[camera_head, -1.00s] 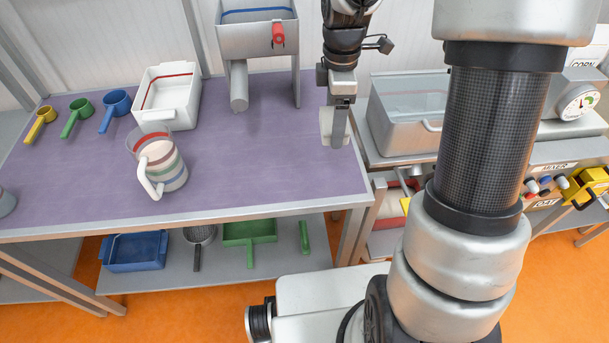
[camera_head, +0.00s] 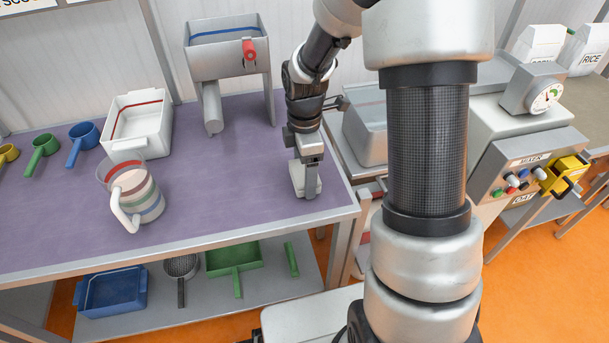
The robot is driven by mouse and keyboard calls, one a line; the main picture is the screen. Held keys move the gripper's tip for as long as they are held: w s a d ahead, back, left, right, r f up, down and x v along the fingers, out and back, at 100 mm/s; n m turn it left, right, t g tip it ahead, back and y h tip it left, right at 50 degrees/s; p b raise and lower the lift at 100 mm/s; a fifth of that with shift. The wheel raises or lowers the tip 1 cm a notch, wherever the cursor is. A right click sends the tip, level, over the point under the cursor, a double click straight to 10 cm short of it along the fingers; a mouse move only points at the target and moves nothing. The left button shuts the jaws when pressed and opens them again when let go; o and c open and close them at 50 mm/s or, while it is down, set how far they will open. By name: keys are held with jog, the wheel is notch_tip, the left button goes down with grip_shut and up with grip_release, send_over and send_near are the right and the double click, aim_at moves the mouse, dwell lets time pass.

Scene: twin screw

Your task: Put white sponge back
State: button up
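The white sponge (camera_head: 296,180) is a small pale block near the right end of the purple table top (camera_head: 232,160). My gripper (camera_head: 311,185) points down at it, with one grey finger in front of its near face. The gripper looks shut on the sponge; the far finger is hidden. The sponge is at or very close to the table surface; I cannot tell if it touches.
A striped pitcher (camera_head: 138,195), a white tub (camera_head: 140,122) and a grey hopper with a red handle (camera_head: 229,62) stand left of my gripper. A metal basin (camera_head: 366,135) is to the right. The purple surface between pitcher and sponge is clear.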

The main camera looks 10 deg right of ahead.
jog(key=shift+f, duration=0.4)
jog(key=shift+f, duration=0.2)
jog(key=o, duration=0.9)
jog(key=shift+r, duration=0.1)
